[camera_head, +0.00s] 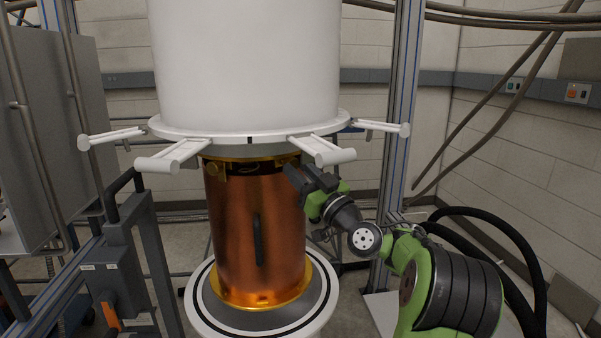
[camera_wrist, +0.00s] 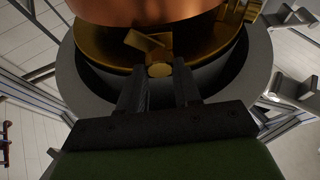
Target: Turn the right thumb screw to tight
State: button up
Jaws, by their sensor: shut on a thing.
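The copper can (camera_head: 255,225) hangs upright below the white vessel, with a gold flange at its top. A brass thumb screw (camera_wrist: 159,70) at this flange sits between my fingertips in the wrist view. My gripper (camera_head: 298,176) is at the right side of the can's top, and it hides the right thumb screw in the head view. In the wrist view my gripper (camera_wrist: 159,78) is shut on the screw from both sides. The left thumb screw (camera_head: 217,168) shows at the flange's left. How tight either screw is cannot be told.
A white vessel (camera_head: 245,60) with a wide rim and several white handles (camera_head: 322,150) hangs just above my gripper. A black-and-white ring (camera_head: 205,305) surrounds the can's bottom. A metal post (camera_head: 400,100) stands at right, and a grey frame (camera_head: 120,265) at left.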

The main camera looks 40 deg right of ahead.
jog(key=m+h, duration=0.2)
jog(key=m, duration=0.2)
jog(key=shift+a, duration=0.15)
jog(key=m+h+p, duration=0.1)
jog(key=m, duration=0.1)
jog(key=m+h+p, duration=0.1)
jog(key=m, duration=0.1)
jog(key=shift+a+r+g, duration=0.1)
jog(key=shift+r+g, duration=0.1)
jog(key=shift+g, duration=0.2)
jog(key=m+h+p, duration=0.1)
jog(key=m, duration=0.1)
jog(key=m+g+h+p, duration=0.1)
jog(key=m+p, duration=0.1)
jog(key=shift+m, duration=0.4)
jog(key=shift+a+m+g+h+p, duration=0.1)
jog(key=shift+m+g+h+p, duration=0.3)
jog(key=shift+m+p, duration=0.25)
jog(key=shift+f, duration=0.1)
jog(key=o, duration=1.1)
jog(key=shift+c, duration=0.2)
